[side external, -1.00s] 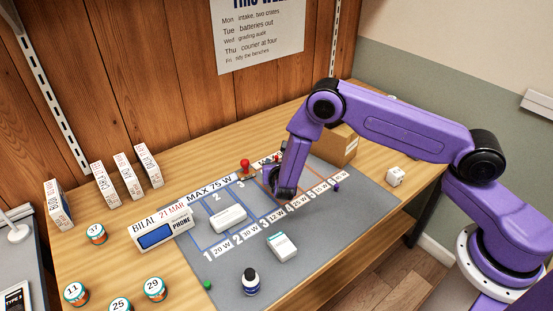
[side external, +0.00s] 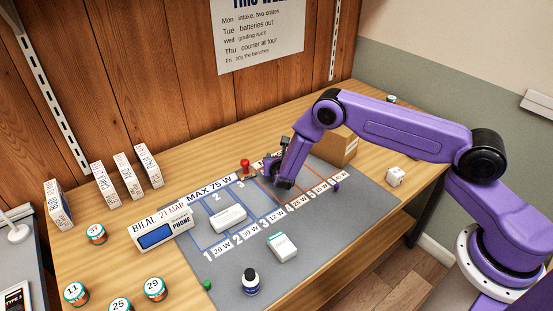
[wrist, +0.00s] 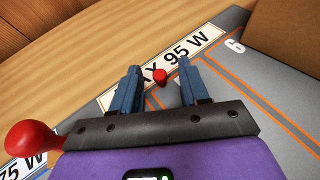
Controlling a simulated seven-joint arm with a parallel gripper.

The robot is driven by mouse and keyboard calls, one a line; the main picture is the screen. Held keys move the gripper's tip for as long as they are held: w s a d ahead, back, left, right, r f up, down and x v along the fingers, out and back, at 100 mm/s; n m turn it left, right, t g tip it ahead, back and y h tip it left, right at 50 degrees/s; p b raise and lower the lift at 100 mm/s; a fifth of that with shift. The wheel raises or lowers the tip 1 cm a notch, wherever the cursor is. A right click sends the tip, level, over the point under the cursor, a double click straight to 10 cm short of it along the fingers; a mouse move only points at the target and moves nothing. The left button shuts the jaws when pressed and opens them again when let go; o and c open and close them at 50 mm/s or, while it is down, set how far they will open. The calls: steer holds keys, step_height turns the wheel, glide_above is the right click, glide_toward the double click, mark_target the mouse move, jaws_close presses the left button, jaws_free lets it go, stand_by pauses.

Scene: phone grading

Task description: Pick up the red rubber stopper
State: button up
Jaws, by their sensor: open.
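The small red rubber stopper (wrist: 160,76) stands on the grey mat (wrist: 238,17) by the white MAX 95 W label in the wrist view. My gripper (wrist: 159,68) is open, with one blue-grey finger on each side of the stopper in the picture. The fingers look empty, and I cannot tell how far above the stopper they are. In the side view my gripper (side external: 279,182) is low over the back part of the mat, and I cannot make out the stopper there.
A red-knobbed upright object (side external: 245,167) stands left of my gripper; its knob (wrist: 35,138) fills the wrist view's lower left. A cardboard box (side external: 336,145) stands behind right.

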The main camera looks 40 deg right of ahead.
jaws_close()
